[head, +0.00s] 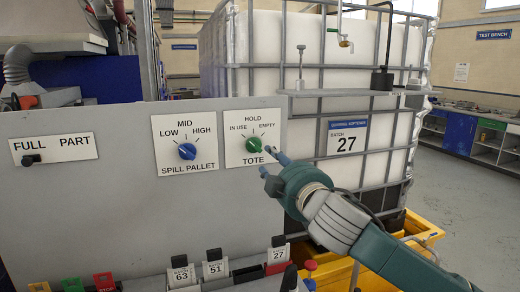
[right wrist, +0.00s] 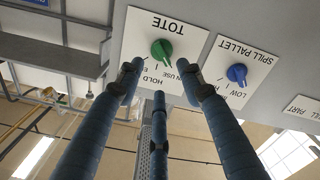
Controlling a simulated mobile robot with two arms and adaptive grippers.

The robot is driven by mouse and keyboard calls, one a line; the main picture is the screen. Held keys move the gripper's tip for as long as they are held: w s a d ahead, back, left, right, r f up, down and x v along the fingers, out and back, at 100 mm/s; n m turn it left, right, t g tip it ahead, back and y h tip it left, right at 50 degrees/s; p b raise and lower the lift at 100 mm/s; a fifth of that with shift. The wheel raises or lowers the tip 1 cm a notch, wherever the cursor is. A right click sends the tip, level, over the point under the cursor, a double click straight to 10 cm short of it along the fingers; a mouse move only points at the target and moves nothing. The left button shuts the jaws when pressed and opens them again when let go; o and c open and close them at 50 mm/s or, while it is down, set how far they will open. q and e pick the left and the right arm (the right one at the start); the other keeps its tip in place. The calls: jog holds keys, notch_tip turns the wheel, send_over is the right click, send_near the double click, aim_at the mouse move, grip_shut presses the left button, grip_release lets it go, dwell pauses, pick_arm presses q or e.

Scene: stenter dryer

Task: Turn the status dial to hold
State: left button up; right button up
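The status dial (head: 254,145) is a green knob on a white TOTE plate (head: 233,155) marked IN USE, HOLD and EMPTY. It also shows upside down in the right wrist view (right wrist: 162,50), where its pointer leans down and right, towards the HOLD and IN USE side; the exact mark is hard to tell. My right gripper (head: 269,162) is just right of and below the dial in the head view. In the right wrist view its fingers (right wrist: 160,78) are spread, with nothing between them, and their tips appear short of the knob. My left gripper is not in view.
Left of the TOTE plate is a blue SPILL PALLET dial (head: 187,151), then a FULL/PART slider (head: 32,159). A caged white tank (head: 300,60) stands behind, over a yellow pallet (head: 420,229).

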aim_at(258, 147)
jog(key=p+x, duration=0.1)
jog(key=x, duration=0.2)
jog(key=p+x, duration=0.1)
jog(key=x, duration=0.2)
jog(key=p+x, duration=0.2)
jog(key=x, duration=0.1)
jog(key=shift+w+a+r, duration=0.1)
jog(key=shift+w+r, duration=0.1)
jog(key=shift+r, duration=0.1)
jog(key=shift+x, duration=0.75)
jog(key=shift+f, duration=0.15)
grip_shut()
